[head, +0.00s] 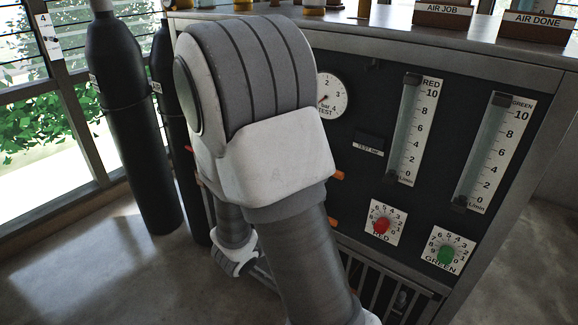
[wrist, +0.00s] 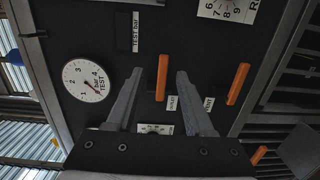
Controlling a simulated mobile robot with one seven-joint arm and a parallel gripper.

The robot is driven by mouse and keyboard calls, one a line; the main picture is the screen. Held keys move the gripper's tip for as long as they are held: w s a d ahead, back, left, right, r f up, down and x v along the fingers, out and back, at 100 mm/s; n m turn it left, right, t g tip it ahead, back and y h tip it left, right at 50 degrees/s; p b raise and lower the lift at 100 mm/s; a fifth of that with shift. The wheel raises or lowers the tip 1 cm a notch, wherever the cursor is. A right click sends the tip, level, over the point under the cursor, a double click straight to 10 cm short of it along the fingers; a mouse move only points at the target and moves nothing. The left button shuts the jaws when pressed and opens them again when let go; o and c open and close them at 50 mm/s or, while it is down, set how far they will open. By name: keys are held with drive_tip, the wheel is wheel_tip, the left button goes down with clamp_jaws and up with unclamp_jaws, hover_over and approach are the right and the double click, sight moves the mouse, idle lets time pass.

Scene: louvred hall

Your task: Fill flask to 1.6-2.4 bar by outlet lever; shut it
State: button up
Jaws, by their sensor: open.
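My gripper (wrist: 160,73) is open in the wrist view. Its two grey fingers stand on either side of an orange lever (wrist: 161,78), with gaps on both sides; I cannot tell how deep the lever sits between them. A second orange lever (wrist: 238,84) is right of the fingers. I cannot make out the flask.
The dark panel also carries the RED flow tube (head: 405,130), the GREEN flow tube (head: 487,150), a red knob (head: 381,225) and a green knob (head: 446,254). Dark gas cylinders (head: 130,120) stand left by the louvred windows. My arm covers the middle of the head view.

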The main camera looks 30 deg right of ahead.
drive_tip(key=shift+n+t, duration=0.4)
drive_tip(key=shift+t, duration=0.2)
drive_tip(key=shift+w+a+f+p+x, duration=0.1)
drive_tip(key=shift+w+f+p+x, duration=0.15)
drive_tip(key=shift+x, duration=1.35)
drive_tip(key=shift+w+a+f+p+x, duration=0.15)
drive_tip(key=shift+w+x, duration=0.2)
drive_tip(key=shift+x, duration=1.3)
drive_tip(key=shift+w+a+f+p+x, duration=0.15)
drive_tip(key=shift+w+x, duration=0.1)
drive_tip(key=shift+x, duration=1.35)
clamp_jaws()
